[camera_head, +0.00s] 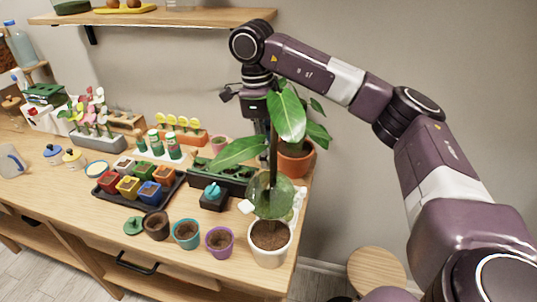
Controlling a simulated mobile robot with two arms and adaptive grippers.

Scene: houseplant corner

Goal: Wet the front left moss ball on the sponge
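I cannot pick out a moss ball for certain. Brown balls (133,4) sit on a yellow tray (108,10) on the wall shelf, cut by the top edge. A small flat green round thing (133,225) lies at the table's front, left of the pots. A small teal thing (212,189) sits on a black holder (215,203) near the middle; I cannot tell whether it is the sponge. My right gripper (244,99) hangs above the back of the table, behind a tall plant's leaves. Its fingers are partly hidden. My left gripper is out of view.
The tall leafy plant in a white pot (269,253) stands at the front right corner. Brown, teal (187,235) and purple pots line the front edge. A black tray (98,194) of coloured pots sits left of centre. The table's front left is clear.

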